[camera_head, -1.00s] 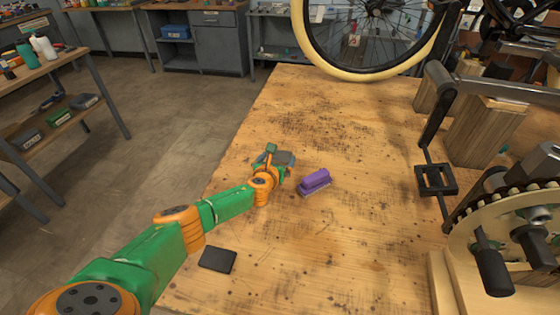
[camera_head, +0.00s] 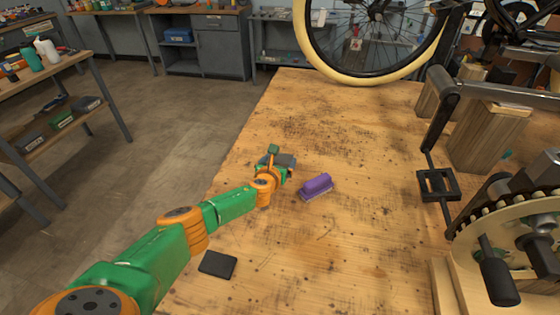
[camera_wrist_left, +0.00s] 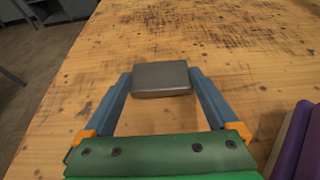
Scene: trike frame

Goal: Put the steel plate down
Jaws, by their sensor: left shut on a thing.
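The steel plate (camera_wrist_left: 161,78) is a small grey rectangular block between the fingertips of my left gripper (camera_wrist_left: 161,82) in the left wrist view. The gripper is shut on it, one blue-grey finger on each side. In the head view the plate (camera_head: 287,160) shows just beyond my left gripper (camera_head: 277,163), over the left part of the wooden table (camera_head: 340,120). The plate looks close to the table top; I cannot tell whether it touches. My right gripper is not in view.
A purple brush-like block (camera_head: 317,185) lies just right of my left gripper. A dark flat plate (camera_head: 217,264) lies near the table's left edge. A wheel (camera_head: 375,75) stands at the back, and a crank with chainring (camera_head: 510,225) at the right. The table's middle is clear.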

